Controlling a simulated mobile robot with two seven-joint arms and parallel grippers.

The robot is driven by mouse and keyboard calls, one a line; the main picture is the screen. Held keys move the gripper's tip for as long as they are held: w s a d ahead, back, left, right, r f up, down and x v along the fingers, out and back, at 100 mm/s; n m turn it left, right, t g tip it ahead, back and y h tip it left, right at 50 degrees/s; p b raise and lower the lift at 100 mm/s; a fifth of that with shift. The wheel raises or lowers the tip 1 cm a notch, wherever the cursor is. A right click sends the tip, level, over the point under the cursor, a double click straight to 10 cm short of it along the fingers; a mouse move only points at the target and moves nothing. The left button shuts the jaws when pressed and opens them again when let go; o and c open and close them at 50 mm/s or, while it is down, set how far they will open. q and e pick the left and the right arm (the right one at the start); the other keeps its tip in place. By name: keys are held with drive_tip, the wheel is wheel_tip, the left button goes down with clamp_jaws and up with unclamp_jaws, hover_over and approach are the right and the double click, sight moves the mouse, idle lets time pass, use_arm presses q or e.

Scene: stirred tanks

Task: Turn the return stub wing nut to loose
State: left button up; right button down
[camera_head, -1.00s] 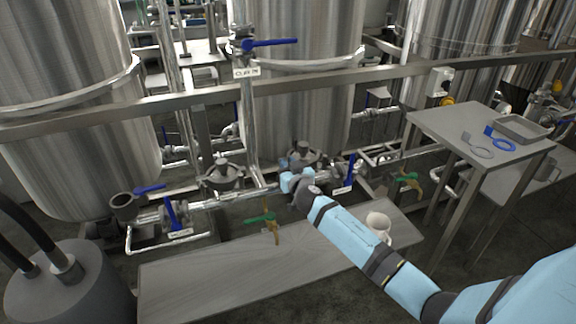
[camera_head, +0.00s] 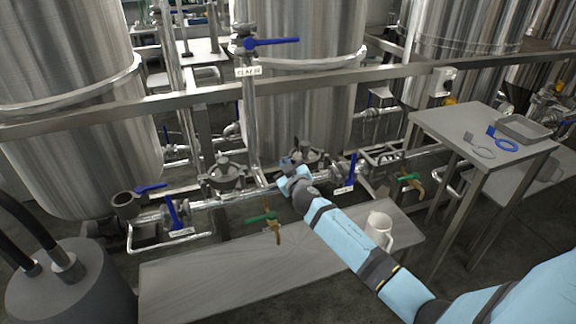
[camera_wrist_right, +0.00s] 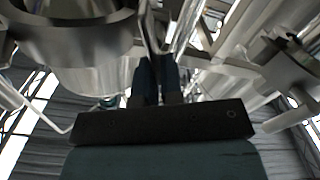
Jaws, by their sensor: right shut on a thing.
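My right gripper (camera_head: 286,166) reaches down to the pipe fittings in front of the middle tank, beside a round clamped fitting (camera_head: 306,154). In the right wrist view its two dark fingers (camera_wrist_right: 158,78) are close together, shut on a small part between them among shiny steel pipework. That part fits the return stub wing nut, but the fingers hide it, so its shape and angle cannot be seen. My left gripper is not in view.
Blue-handled valves (camera_head: 176,213) and green-handled taps (camera_head: 263,218) line the pipe run. A steel rail (camera_head: 150,108) crosses above. A side table (camera_head: 450,128) stands right.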

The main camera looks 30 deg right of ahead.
drive_tip(key=shift+w+a+f+n, duration=0.1)
drive_tip(key=shift+a+f+n, duration=0.25)
drive_tip(key=shift+n, duration=1.8)
drive_tip(key=shift+a+f+n, duration=0.2)
drive_tip(key=shift+f+n, duration=0.3)
drive_tip(key=shift+n, duration=1.7)
drive_tip(key=shift+w+a+f+n, duration=0.1)
drive_tip(key=shift+a+f+n, duration=0.25)
drive_tip(key=shift+n, duration=1.8)
drive_tip(key=shift+d+f, duration=0.1)
drive_tip(key=c, duration=1.5)
unclamp_jaws()
drive_tip(key=shift+c, duration=0.2)
drive_tip(key=shift+s, duration=0.1)
